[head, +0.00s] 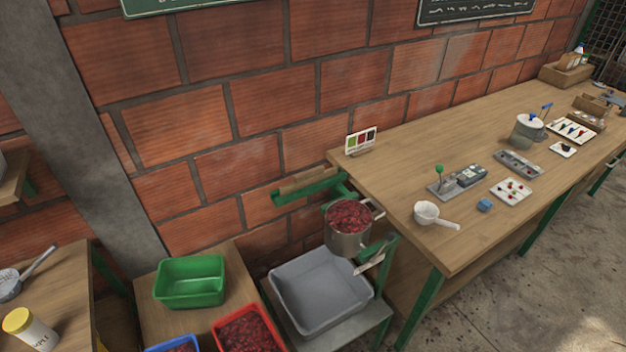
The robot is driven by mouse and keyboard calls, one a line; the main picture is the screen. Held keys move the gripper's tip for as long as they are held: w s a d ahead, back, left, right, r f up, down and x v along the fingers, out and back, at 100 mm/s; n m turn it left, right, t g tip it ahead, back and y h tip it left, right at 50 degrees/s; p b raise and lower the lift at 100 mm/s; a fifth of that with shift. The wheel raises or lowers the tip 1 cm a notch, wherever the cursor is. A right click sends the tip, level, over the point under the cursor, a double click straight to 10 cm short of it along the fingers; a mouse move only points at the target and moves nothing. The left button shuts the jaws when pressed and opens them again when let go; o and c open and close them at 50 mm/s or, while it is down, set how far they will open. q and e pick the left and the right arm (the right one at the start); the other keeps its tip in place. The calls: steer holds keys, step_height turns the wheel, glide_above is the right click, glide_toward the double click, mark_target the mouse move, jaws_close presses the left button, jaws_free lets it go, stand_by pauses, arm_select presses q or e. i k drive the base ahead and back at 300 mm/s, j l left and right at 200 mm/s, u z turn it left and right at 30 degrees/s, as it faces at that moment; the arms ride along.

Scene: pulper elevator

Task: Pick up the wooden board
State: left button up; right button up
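A thin strip of wooden board (310,182) lies in a green metal bracket (318,190) against the brick wall, left of the long table. I cannot tell whether this is the board named in the task. Neither of my grippers shows in the head view.
A metal pot of red berries (348,241) stands just in front of the bracket, above a grey tub (321,290). A green bin (190,281) and a red bin (246,333) are at lower left. The long wooden table (400,165) holds a white scoop (427,213) and several small items.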

mark_target(303, 180)
steer(key=u, duration=1.65)
steer(key=l+u, duration=0.15)
steer(key=l, duration=0.3)
steer(key=k+l+u, duration=0.15)
steer(key=l, duration=0.3)
